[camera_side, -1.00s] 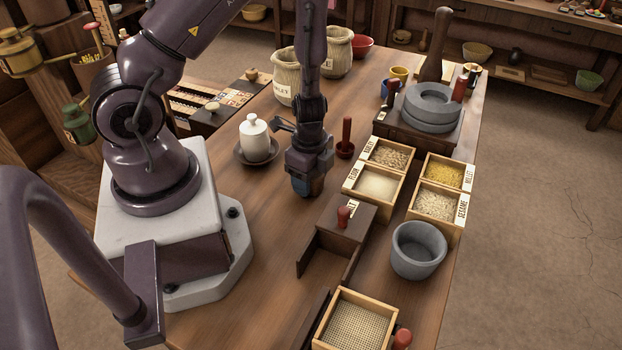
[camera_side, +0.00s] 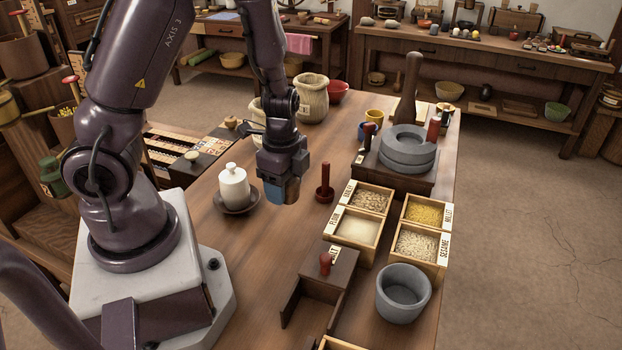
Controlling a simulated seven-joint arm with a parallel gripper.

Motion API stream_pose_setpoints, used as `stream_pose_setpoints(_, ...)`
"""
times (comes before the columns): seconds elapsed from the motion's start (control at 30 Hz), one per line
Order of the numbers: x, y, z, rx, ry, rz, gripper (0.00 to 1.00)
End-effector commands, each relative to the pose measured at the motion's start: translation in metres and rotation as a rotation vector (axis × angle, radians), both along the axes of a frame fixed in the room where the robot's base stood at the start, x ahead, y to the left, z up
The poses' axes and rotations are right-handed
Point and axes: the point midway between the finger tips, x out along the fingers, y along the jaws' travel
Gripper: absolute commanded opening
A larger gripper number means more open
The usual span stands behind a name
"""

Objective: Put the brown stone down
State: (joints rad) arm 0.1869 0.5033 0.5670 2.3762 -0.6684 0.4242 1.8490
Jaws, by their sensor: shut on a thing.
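My gripper (camera_side: 283,190) points down above the wooden table, between the white lidded jar and the small red-brown pestle. Its blue fingertips are shut on the brown stone (camera_side: 292,189), of which only a small tan-brown patch shows at the tips. The fingers hide the rest of it. The held stone appears raised above the tabletop, but the exact gap is hard to tell.
The white jar (camera_side: 234,185) on its dark saucer stands close left, the pestle (camera_side: 324,183) close right. Grain boxes (camera_side: 358,228), a grey stone bowl (camera_side: 403,293) and a quern (camera_side: 407,150) line the right side. The table (camera_side: 257,258) is bare in front of my gripper.

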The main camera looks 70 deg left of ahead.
Motion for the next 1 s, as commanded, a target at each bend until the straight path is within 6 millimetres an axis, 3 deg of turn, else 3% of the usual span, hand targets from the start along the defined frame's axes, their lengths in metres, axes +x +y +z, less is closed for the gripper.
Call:
stream_pose_setpoints(0.17, 0.023, 0.048, 0.0, 0.02, -0.024, 0.075, 0.21)
stream_pose_setpoints(0.3, 0.053, 0.098, 0.006, 0.021, -0.042, 0.113, 0.21)
stream_pose_setpoints(0.47, 0.079, 0.14, 0.018, 0.018, -0.043, 0.129, 0.21)
stream_pose_setpoints(0.57, 0.092, 0.152, 0.026, 0.016, -0.038, 0.12, 0.21)
stream_pose_setpoints(0.73, 0.106, 0.154, 0.036, 0.009, -0.019, 0.106, 0.21)
stream_pose_setpoints(1.0, 0.143, 0.179, 0.012, 0.003, -0.007, 0.115, 0.21)
